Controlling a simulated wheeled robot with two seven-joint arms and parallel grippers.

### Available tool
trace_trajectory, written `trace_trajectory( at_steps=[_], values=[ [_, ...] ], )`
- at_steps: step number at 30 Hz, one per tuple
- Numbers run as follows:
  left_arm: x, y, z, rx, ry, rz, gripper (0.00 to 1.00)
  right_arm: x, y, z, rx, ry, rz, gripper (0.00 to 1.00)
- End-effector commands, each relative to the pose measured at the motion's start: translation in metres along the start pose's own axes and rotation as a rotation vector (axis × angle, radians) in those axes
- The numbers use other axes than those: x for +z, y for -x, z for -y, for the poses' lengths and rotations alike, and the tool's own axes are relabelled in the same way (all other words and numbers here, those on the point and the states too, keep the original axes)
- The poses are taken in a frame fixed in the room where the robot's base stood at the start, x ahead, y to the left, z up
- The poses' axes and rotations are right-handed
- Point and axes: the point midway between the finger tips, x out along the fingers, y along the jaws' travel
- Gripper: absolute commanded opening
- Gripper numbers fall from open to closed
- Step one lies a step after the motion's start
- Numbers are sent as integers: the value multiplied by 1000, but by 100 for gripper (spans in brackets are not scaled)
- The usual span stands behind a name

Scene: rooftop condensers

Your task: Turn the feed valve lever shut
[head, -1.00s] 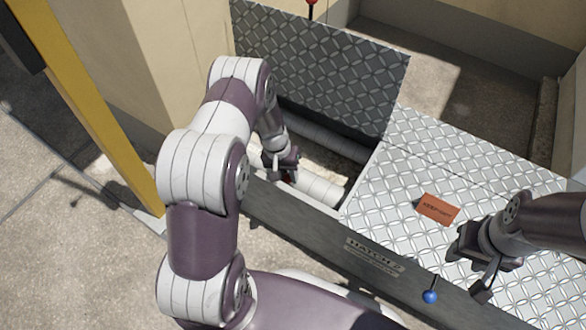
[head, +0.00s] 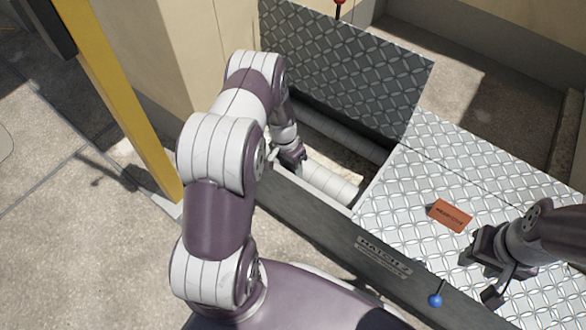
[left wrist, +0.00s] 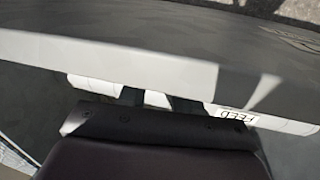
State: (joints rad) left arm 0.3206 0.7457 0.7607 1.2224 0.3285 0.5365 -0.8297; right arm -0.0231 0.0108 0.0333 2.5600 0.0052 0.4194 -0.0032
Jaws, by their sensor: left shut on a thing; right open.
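My left arm reaches over the hatch's front rim, and its gripper (head: 295,168) is down in the open hatch at the left end of a pale pipe (head: 330,184). It is shut on what seems to be the feed valve lever, which the fingers and rim hide. In the left wrist view the fingers (left wrist: 157,97) go down behind a pale edge. A white label reading FEED (left wrist: 237,116) lies just right of them. The lever's angle cannot be told. My right gripper (head: 484,270) is open and empty above the closed tread-plate cover.
A raised tread-plate lid (head: 345,65) stands behind the opening. The closed cover (head: 400,180) carries an orange tag (head: 450,215). A blue knob (head: 435,300) stands by the front rim (head: 330,225), a red one (head: 340,8) behind the lid. A yellow post (head: 120,95) stands left.

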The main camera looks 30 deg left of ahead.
Motion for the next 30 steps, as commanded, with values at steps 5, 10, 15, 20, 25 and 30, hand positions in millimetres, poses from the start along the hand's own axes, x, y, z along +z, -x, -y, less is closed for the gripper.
trace_trajectory(
  at_steps=[5, 10, 15, 20, 25, 30],
  values=[
    [0, 0, 0, -1, 0, -1, 0, 0, 0, 0, 0, 0, 0, 43],
    [0, 0, 0, -1, 1, -1, 58, 0, 0, 0, 0, 0, 0, 43],
    [0, 0, 0, -1, 1, -1, 58, 0, 0, 0, 0, 0, 0, 43],
    [-1, 13, -1, -1, 1, -2, 58, -1, 9, 0, 0, 0, 0, 43],
    [-1, 60, -2, -2, 1, -4, 58, -5, 39, 0, 0, 0, 0, 43],
    [0, 102, -1, -2, 1, -2, 58, -8, 62, 0, 0, 0, 0, 43]
  ],
)
